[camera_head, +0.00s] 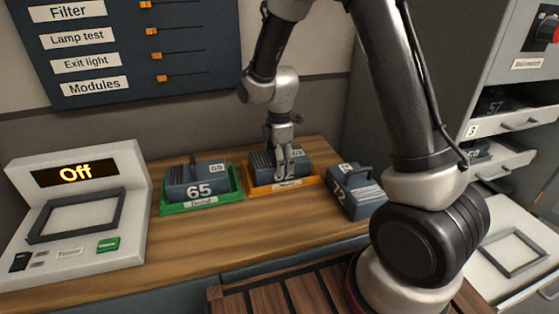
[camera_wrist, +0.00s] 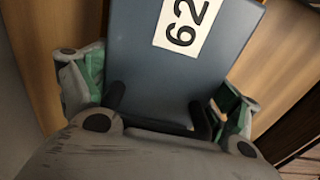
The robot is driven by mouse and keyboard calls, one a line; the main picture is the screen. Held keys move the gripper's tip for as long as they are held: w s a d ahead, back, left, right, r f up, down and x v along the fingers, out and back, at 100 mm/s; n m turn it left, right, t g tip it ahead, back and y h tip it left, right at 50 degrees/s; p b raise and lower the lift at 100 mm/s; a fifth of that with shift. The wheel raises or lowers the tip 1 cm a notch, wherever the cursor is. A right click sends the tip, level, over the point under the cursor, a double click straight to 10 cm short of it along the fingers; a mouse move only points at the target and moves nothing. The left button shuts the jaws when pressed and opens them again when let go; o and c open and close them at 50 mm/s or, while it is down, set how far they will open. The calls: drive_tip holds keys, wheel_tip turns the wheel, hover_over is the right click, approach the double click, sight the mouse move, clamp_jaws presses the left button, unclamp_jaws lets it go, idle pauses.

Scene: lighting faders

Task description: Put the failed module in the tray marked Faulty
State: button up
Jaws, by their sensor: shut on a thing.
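My gripper (camera_head: 284,165) is shut on a blue-grey module (camera_head: 262,160) at the orange tray (camera_head: 283,186). The module shows in the wrist view (camera_wrist: 180,75) between the two fingers, with a white label reading 62. In the head view it sits in or just over the orange tray; I cannot tell whether it rests on the tray floor. The tray's front label is too small to read surely. A module marked 65 (camera_head: 199,190) stands in the green tray (camera_head: 203,205) to the left. A module marked 72 (camera_head: 355,192) stands on the wooden bench to the right.
A white test unit (camera_head: 78,215) with an amber "Off" display and a green button stands at the left. A slider panel (camera_head: 140,45) hangs on the wall. A grey rack (camera_head: 500,90) with module drawers is at the right. The bench front (camera_head: 220,245) is clear.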

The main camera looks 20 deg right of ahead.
drive_tip(key=o, duration=1.5)
drive_tip(key=shift+f, duration=0.15)
wheel_tip(320, 180, up, 12)
drive_tip(key=shift+r, duration=0.1)
drive_tip(key=s+d+r+m+t, duration=0.1)
drive_tip(key=s+d+r+m, duration=0.3)
drive_tip(key=s, duration=0.4)
drive_tip(key=s+d+r+m+t, duration=0.1)
drive_tip(key=s+d+r+m, duration=0.3)
drive_tip(key=s+d+m, duration=0.2)
drive_tip(key=s+d+r+m+t, duration=0.2)
drive_tip(key=s+d+r+m, duration=0.2)
drive_tip(key=s+m, duration=0.4)
drive_tip(key=shift+s+d+r, duration=0.1)
drive_tip(key=shift+s+d, duration=0.15)
drive_tip(key=shift+s, duration=0.55)
drive_tip(key=shift+s+d+r, duration=0.1)
drive_tip(key=shift+s+d, duration=0.1)
drive_tip(key=shift+s, duration=0.55)
